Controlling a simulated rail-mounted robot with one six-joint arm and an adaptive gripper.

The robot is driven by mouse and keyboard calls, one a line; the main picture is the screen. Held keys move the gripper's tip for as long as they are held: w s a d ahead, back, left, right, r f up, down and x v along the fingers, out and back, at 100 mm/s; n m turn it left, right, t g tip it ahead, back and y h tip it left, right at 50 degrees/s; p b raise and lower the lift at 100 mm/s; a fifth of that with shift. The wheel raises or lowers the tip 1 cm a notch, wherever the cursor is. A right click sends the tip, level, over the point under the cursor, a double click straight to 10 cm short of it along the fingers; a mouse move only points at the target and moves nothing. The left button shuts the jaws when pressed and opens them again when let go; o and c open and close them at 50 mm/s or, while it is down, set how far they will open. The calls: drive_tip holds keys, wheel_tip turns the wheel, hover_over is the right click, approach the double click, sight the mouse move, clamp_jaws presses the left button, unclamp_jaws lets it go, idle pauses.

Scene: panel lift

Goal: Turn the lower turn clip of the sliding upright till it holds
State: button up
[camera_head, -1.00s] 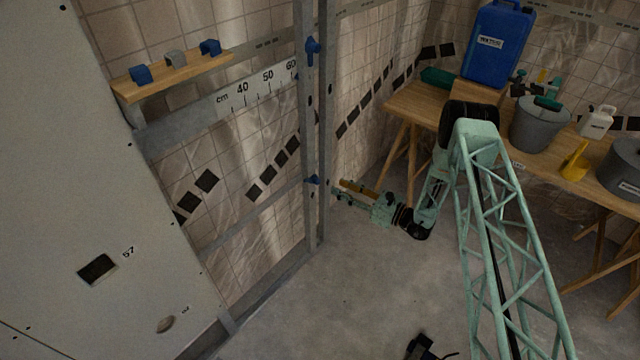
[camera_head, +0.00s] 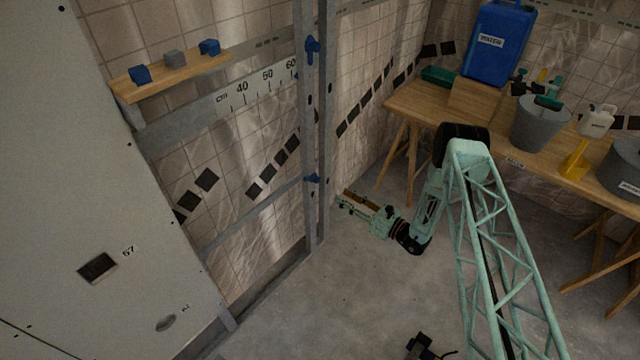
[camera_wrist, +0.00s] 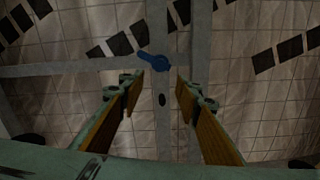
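The sliding upright (camera_head: 310,120) is a grey metal post standing in front of the tiled wall. Its lower turn clip (camera_head: 313,179) is small and blue, level with a horizontal rail. In the wrist view the clip (camera_wrist: 154,61) lies slightly tilted across the left side of the upright (camera_wrist: 165,115), just beyond my fingertips. My gripper (camera_head: 344,200) is open and empty, right of the upright and a little below the clip in the head view. In the wrist view its two fingers (camera_wrist: 160,82) stand either side of the upright's line, apart from the clip.
An upper blue clip (camera_head: 312,46) sits higher on the upright. A large pale panel (camera_head: 90,190) fills the left. A wooden shelf (camera_head: 175,75) holds small blocks. A workbench (camera_head: 410,100) with a blue water canister (camera_head: 490,45) and bucket stands right. The floor between is mostly clear.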

sight(312, 180)
drive_tip(key=b+x, duration=0.1)
drive_tip(key=x, duration=1.2)
drive_tip(key=shift+a, duration=0.3)
drive_tip(key=shift+w, duration=0.15)
drive_tip(key=shift+c, duration=0.6)
drive_tip(key=c, duration=0.7)
